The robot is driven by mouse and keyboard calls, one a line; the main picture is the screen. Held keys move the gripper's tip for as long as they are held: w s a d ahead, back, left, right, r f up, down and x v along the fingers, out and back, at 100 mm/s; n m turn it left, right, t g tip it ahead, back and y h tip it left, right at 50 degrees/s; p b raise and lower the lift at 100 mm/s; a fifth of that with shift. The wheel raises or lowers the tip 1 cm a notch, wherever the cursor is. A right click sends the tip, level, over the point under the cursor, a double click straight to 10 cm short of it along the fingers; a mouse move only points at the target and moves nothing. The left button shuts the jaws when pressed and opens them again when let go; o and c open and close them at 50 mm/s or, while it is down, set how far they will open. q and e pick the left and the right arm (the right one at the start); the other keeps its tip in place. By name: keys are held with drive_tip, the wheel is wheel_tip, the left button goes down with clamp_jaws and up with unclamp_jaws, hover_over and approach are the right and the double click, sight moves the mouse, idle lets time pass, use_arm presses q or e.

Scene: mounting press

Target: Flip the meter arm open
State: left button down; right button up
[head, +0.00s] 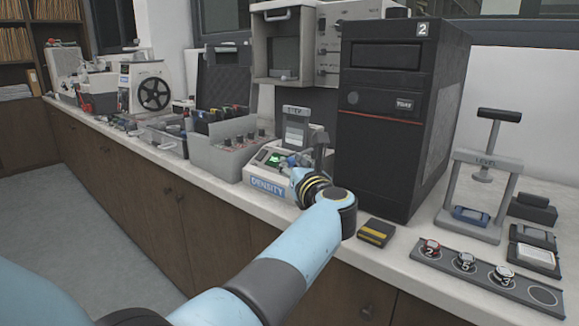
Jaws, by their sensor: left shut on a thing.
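The density meter (267,186) is a pale box with a blue DENSITY label and a small lit green display, standing near the counter's front edge. My left gripper (291,161) is at the right part of the meter, over its top. It is shut on the meter arm, though the wrist and fingers hide most of the contact. A grey upright part (319,147) shows just behind and right of the fingers. How far the meter arm is raised cannot be made out. My right gripper is not in view.
A large dark computer tower (385,150) marked 2 stands close right of my left gripper. A yellow-black box (376,232) lies in front of the tower.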

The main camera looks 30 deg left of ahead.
use_arm(q)
drive_tip(key=shift+w+d+r, duration=0.1)
drive_tip(key=shift+w+d, duration=0.05)
drive_tip(key=shift+d, duration=0.15)
drive_tip(key=c, duration=1.5)
unclamp_jaws()
drive_tip(key=shift+d, duration=0.1)
drive_tip(key=o, duration=0.4)
drive_tip(key=shift+w+d, duration=0.25)
drive_tip(key=shift+s, duration=0.1)
drive_tip(key=shift+a, duration=0.15)
wheel_tip(320, 180, up, 10)
drive_tip(key=shift+f, duration=0.1)
